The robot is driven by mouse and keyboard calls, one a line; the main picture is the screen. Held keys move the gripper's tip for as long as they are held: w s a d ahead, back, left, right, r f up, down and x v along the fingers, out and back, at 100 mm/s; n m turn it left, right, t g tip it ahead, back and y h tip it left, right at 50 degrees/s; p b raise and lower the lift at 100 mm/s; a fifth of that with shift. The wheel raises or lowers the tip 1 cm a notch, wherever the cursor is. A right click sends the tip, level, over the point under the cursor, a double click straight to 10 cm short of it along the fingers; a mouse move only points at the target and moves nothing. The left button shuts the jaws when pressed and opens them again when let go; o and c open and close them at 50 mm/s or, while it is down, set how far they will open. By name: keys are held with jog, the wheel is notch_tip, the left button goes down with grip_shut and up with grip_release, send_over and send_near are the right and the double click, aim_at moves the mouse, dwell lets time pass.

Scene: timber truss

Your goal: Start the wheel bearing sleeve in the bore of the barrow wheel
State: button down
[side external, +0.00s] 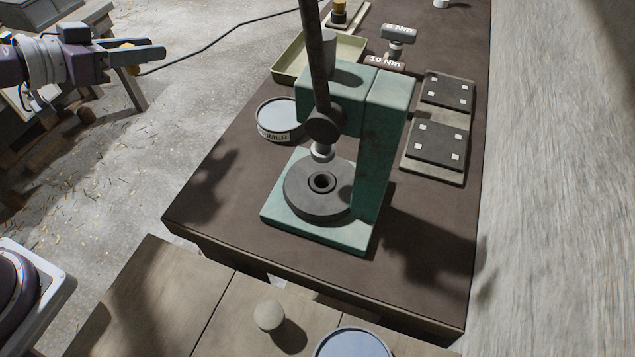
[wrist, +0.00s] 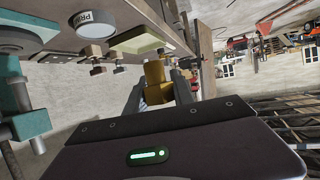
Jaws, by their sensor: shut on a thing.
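My gripper (side external: 157,50) is at the upper left in the side view, out over the floor and away from the bench. It is shut on a brass-coloured sleeve (side external: 128,69), which also shows between the fingers in the wrist view (wrist: 157,78). The fingers hide part of the sleeve. A dark grey disc (side external: 301,200) with a round bore (side external: 321,181), apparently the barrow wheel, lies flat on the base of a green press (side external: 375,165). The press ram (side external: 322,152) stands above the bore with a gap. Sleeve and wheel are well apart.
A primer tin (side external: 277,120) and a pale tray (side external: 350,48) stand beside the press. Torque-marked blocks (side external: 397,40) and dark plates (side external: 436,140) lie on the right. The press lever (side external: 313,60) rises steeply. The bench's front left (side external: 205,200) is clear.

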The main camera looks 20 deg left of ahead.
jog(key=m+g+h, duration=0.9)
jog(key=m, duration=0.3)
send_over(244, 190)
notch_tip(244, 190, down, 7)
jog(key=shift+f, duration=0.1)
notch_tip(244, 190, down, 10)
jog(key=shift+r, duration=0.2)
jog(key=shift+f, duration=0.2)
jog(key=c, duration=1.1)
grip_release()
